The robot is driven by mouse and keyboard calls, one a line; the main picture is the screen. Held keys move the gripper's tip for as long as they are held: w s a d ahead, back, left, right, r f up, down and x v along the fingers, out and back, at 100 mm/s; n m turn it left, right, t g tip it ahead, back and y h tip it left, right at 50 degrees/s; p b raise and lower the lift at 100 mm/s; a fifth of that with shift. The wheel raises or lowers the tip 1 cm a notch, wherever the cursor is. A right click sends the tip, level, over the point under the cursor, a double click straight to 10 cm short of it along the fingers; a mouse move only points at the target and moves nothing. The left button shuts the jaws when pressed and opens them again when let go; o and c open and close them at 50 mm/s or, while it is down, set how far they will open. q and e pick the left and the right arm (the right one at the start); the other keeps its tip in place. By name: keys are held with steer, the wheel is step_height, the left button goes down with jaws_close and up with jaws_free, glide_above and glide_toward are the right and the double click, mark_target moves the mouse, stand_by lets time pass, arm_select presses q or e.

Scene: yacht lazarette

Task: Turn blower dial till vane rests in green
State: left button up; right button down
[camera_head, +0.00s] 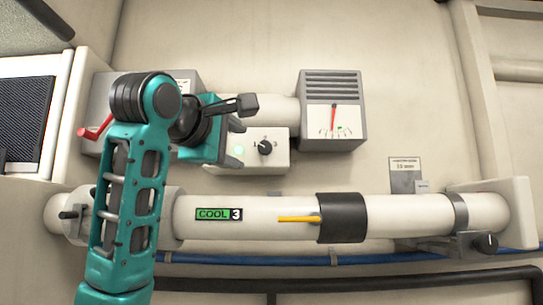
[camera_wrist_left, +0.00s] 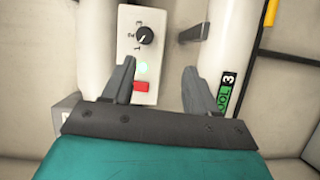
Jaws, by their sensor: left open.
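The blower dial (camera_head: 265,147) is a round black knob on a white control box (camera_head: 280,162). In the left wrist view, the dial (camera_wrist_left: 145,36) has the marks 1, 2 and 3 around it. The grey gauge box (camera_head: 347,140) stands right of it, with an upright red vane (camera_head: 333,117) over a small scale. A green mark shows low on the scale, just right of the vane; the exact reading is too small to tell. My left gripper (camera_head: 237,143) is open and empty, just left of the dial and apart from it. My right gripper is out of view.
A red lever (camera_head: 95,130) is at left.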

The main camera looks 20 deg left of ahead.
mark_target(263, 147)
arm_select(q)
steer(key=shift+n, duration=0.3)
steer(key=w+r+p, duration=0.1)
steer(key=w, duration=0.2)
steer(key=w+d+p, duration=0.1)
steer(key=w, duration=0.3)
steer(key=w+r+p, duration=0.1)
steer(key=w, duration=0.2)
steer(key=shift+w+d+r+p, duration=0.15)
steer(key=shift+w+r+p, duration=0.05)
steer(key=shift+r+p, duration=0.1)
steer(key=shift+w+d+f, duration=0.1)
steer(key=shift+w, duration=0.65)
steer(key=shift+c, duration=0.2)
steer(key=c, duration=1)
